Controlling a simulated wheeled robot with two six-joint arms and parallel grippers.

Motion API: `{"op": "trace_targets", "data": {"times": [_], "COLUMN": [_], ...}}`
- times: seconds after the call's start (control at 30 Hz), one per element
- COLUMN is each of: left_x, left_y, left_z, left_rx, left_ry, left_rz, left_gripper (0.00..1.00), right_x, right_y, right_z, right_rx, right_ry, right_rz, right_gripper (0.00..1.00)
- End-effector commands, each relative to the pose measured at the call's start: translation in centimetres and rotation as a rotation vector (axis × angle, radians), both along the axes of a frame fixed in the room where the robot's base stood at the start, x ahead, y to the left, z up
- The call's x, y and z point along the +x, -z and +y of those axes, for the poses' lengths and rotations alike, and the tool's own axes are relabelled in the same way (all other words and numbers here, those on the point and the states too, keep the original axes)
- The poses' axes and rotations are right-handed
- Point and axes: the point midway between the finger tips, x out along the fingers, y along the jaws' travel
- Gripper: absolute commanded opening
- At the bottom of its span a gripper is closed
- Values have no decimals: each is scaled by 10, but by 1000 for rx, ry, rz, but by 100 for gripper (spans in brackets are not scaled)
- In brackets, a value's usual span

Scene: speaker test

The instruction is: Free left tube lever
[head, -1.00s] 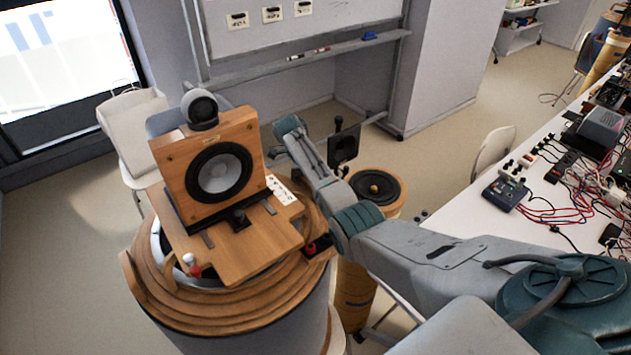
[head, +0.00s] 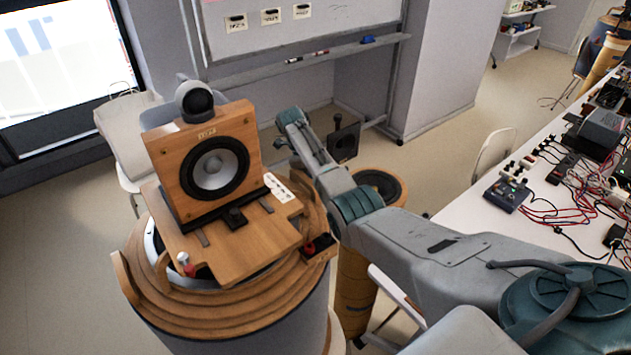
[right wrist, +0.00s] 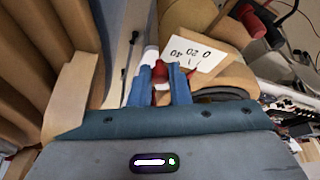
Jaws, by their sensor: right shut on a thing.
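A wooden speaker (head: 215,168) stands on a wooden board on top of a round, ringed wooden stand (head: 235,313). A small lever with a red and white end (head: 186,265) shows at the stand's front left. A second red and black piece (head: 318,246) sits at its right edge. In the right wrist view, my right gripper (right wrist: 161,80) has its blue fingers shut on a red lever handle (right wrist: 160,70). Which lever this is on the stand I cannot tell. In the head view my right arm reaches past the stand's right side, and its gripper is hidden. My left gripper is out of view.
A white card with numbers (right wrist: 197,52) lies just beyond the fingers, beside wooden parts. A smaller round speaker (head: 378,186) stands behind my right arm. A white table (head: 465,217) with cables and devices runs along the right. Open floor lies left of the stand.

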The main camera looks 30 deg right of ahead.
Motion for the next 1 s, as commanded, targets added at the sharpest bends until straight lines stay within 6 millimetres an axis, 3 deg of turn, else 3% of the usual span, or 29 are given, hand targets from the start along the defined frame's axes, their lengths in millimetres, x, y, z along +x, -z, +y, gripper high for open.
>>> {"op": "trace_targets", "data": {"times": [0.03,0.07,0.13,0.17,0.57,0.67,0.83,1.0], "left_x": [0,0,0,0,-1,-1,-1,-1], "left_y": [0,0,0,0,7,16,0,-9], "left_z": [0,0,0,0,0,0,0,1], "left_rx": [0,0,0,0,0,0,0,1], "left_ry": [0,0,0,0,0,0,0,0], "left_rz": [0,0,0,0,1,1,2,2], "left_gripper": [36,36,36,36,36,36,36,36], "right_x": [0,0,0,0,4,10,22,30], "right_y": [-1,-1,-1,-1,-8,-23,-64,-88], "right_z": [0,0,0,0,2,6,13,18], "right_rx": [-1,-1,-1,-1,0,0,0,0], "right_ry": [-1,-1,-1,-2,-2,-1,-2,-1], "right_rz": [-2,-2,-2,-2,-2,-5,-3,-1], "right_gripper": [0,22,36,38,38,38,38,38]}}
